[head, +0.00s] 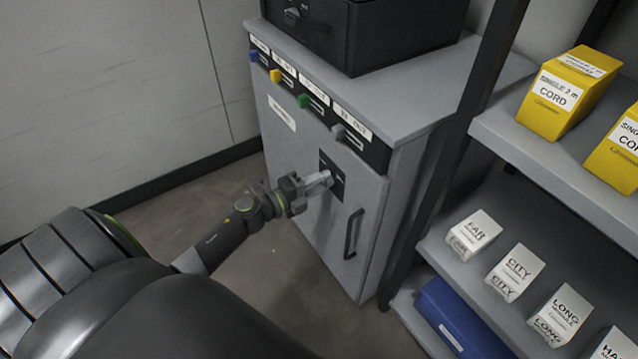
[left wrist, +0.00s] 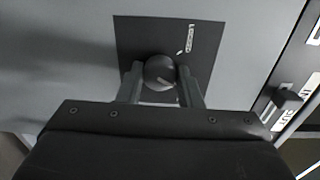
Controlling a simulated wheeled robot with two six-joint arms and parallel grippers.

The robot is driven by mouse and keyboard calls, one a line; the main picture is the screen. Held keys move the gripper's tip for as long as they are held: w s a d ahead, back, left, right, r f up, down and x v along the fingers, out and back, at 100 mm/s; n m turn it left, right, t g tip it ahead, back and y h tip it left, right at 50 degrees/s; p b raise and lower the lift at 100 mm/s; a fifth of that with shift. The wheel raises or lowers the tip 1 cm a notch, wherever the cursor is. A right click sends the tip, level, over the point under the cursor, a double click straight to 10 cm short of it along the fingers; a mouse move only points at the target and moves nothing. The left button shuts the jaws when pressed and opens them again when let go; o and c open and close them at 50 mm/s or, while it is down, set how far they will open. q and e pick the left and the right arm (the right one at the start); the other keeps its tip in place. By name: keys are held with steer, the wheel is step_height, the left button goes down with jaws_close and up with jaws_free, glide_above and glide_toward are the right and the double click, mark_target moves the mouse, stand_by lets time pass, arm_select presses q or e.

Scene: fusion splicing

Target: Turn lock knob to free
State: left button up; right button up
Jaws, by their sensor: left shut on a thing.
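The lock knob (left wrist: 160,73) is a round dark knob on a black plate (left wrist: 135,35) with a small white label, seen in the left wrist view. My left gripper (left wrist: 161,80) has one finger on each side of the knob and is shut on it. In the head view the left gripper (head: 326,178) reaches the black plate (head: 338,186) on the front of the grey cabinet (head: 290,190). The knob is hidden behind the fingers there. The label's words are too small to read surely. My right gripper is not in view.
A black door handle (head: 353,233) is below and right of the plate. Coloured tabs, such as a green one (head: 303,101), line the cabinet's top edge. A black case (head: 365,30) sits on top. A shelf (head: 540,160) with yellow and white boxes stands at right.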

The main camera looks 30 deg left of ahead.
arm_select(q)
steer(key=shift+m, duration=1.2)
steer(key=shift+m+b, duration=0.3)
steer(key=shift+m, duration=0.1)
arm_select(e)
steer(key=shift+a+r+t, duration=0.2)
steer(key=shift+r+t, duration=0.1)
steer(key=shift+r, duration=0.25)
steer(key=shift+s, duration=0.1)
arm_select(q)
steer(key=o, duration=1)
steer(key=shift+s, duration=0.1)
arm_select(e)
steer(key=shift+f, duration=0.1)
